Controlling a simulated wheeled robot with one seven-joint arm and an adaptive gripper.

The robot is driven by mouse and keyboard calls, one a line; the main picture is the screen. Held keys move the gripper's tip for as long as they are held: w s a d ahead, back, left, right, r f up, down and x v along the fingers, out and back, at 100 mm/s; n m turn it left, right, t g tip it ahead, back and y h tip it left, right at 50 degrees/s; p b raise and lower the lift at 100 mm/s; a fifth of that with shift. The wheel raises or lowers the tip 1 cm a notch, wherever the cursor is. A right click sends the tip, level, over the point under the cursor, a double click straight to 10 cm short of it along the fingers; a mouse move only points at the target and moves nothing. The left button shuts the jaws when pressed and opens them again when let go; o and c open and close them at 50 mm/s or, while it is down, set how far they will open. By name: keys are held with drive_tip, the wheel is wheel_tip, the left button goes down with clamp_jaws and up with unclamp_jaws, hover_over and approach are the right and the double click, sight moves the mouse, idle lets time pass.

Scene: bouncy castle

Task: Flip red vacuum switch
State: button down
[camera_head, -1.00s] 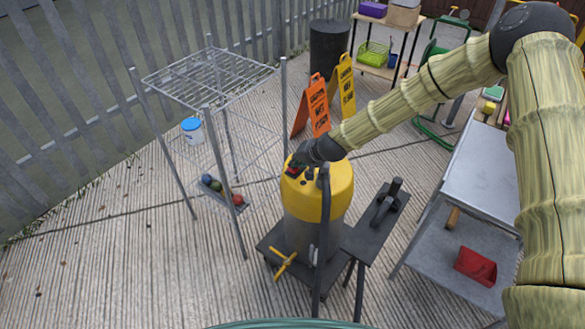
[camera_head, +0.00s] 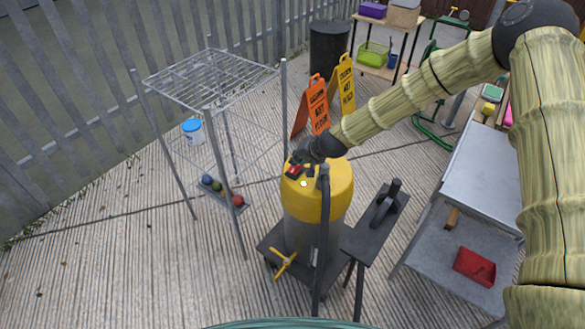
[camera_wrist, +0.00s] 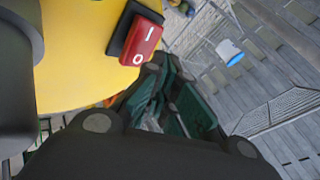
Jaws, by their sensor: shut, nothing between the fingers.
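The yellow vacuum (camera_head: 342,190) stands upright on a dark wheeled base, its lid also filling the upper left of the wrist view (camera_wrist: 72,65). The red rocker switch (camera_wrist: 142,42), marked I and O, sits in a black frame on the lid. It shows as a small red spot in the head view (camera_head: 293,170). My gripper (camera_wrist: 168,70) is shut and empty, its tips just beside the O end of the switch. I cannot tell whether they touch it, or which side is pressed. In the head view my gripper (camera_head: 302,158) is over the lid's edge.
A dark hose (camera_head: 323,235) stands in front of the vacuum. A metal rack (camera_head: 208,75) is to the left, with a tray of balls (camera_head: 222,193) below. Orange (camera_head: 315,103) and yellow (camera_head: 345,85) signs stand behind. A narrow dark table (camera_head: 375,225) and a grey shelf unit (camera_head: 480,170) are right.

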drive_tip(key=shift+w+d+r+p, duration=0.15)
drive_tip(key=shift+r+p, duration=0.25)
drive_tip(key=shift+r, duration=0.45)
drive_tip(key=shift+w+r+p, duration=0.1)
drive_tip(key=shift+r+p, duration=0.35)
drive_tip(key=shift+r, duration=0.35)
drive_tip(key=shift+w+d+r+p, duration=0.15)
drive_tip(key=shift+r+p, duration=0.25)
drive_tip(key=shift+r, duration=0.45)
drive_tip(key=shift+f, duration=0.15)
